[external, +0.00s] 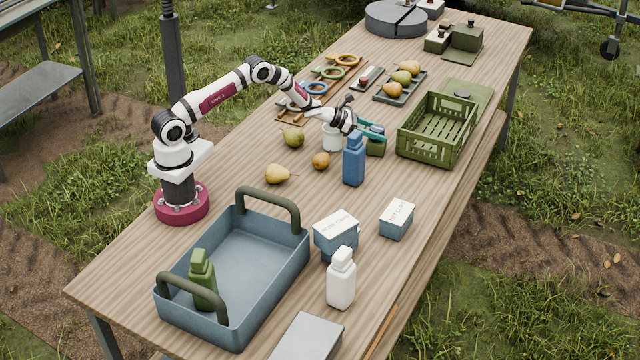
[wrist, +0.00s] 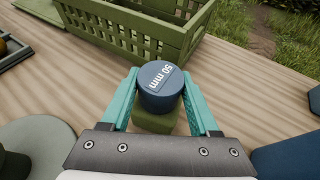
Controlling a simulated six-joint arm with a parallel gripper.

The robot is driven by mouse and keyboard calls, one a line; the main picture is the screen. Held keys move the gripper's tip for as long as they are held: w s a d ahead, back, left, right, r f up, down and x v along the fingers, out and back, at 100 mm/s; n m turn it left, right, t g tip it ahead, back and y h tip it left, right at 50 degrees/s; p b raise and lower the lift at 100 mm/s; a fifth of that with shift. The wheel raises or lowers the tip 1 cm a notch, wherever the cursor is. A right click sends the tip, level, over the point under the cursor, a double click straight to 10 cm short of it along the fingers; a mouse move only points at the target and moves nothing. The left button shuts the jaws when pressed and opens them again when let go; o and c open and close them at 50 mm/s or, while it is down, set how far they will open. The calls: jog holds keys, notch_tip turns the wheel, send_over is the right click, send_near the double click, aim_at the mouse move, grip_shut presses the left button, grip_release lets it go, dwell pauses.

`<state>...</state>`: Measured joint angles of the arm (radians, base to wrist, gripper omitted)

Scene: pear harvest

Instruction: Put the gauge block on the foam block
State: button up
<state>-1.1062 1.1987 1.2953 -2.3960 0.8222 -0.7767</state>
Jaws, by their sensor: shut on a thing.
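The gauge block (wrist: 161,83) is a dark blue cylinder marked "50 mm", seen from above in the wrist view. My gripper (wrist: 160,90) is shut on it, with one teal finger on each side. The foam block (wrist: 156,122) is olive green and shows just below the gauge block, partly covered by it. In the external view my gripper (external: 371,131) is right over the foam block (external: 375,149), behind the blue bottle. The gauge block is hard to make out there. I cannot tell whether it touches the foam block.
A green crate (external: 437,154) stands to the right. Pears, including a green one (external: 292,137), lie to the left. Bare wood lies between foam block and crate.

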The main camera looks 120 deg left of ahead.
jog(key=shift+f, duration=0.15)
jog(key=o, duration=1.4)
jog(key=shift+r, duration=0.2)
jog(key=v, duration=1.2)
